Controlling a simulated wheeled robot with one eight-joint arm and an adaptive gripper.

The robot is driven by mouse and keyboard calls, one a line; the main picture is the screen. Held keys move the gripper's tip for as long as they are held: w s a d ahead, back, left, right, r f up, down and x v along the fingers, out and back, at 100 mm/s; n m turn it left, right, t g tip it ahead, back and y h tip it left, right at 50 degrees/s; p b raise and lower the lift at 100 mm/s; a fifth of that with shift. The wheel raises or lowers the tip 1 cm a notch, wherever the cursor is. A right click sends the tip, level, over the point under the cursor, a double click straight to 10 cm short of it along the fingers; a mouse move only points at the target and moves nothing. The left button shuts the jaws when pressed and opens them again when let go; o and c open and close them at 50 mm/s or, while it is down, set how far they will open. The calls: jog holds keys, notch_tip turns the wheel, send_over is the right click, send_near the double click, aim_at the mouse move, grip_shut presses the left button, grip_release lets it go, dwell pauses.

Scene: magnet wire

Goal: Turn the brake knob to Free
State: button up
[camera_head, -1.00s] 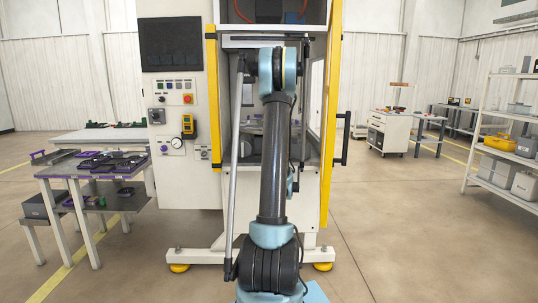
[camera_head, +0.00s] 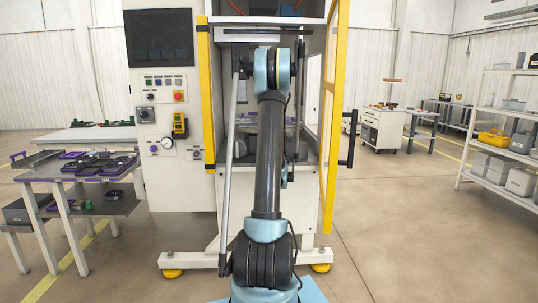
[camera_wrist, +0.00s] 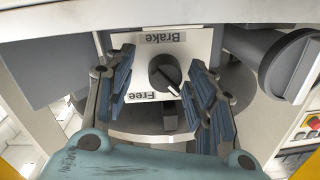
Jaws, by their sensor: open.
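The brake knob (camera_wrist: 163,72) is a dark round knob on a white plate (camera_wrist: 143,60) in the wrist view. The plate carries the words "Brake" (camera_wrist: 163,38) and "Free" (camera_wrist: 141,95), both upside down in this picture. A light pointer mark on the knob aims to the lower right, away from "Free". My gripper (camera_wrist: 164,78) is open, with one blue-padded finger on each side of the knob. I cannot tell whether either finger touches it. In the head view the knob and gripper are hidden behind my arm, inside the machine (camera_head: 163,195).
A large grey cylinder (camera_wrist: 285,65) sits close to the right of my gripper. Yellow posts (camera_head: 333,130) frame the machine opening, with a door handle (camera_head: 350,140) at right. A table with parts (camera_head: 50,175) stands left. Shelves (camera_head: 510,150) stand right, with open floor between.

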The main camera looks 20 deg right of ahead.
jog(key=shift+a, duration=0.1)
jog(key=shift+a, duration=0.15)
jog(key=c, duration=1.1)
jog(key=shift+o, duration=0.2)
jog(key=m, duration=0.7)
jog(key=shift+m, duration=0.4)
jog(key=m, duration=0.4)
jog(key=shift+m+h, duration=0.3)
jog(key=shift+h, duration=0.1)
jog(key=shift+m, duration=1.9)
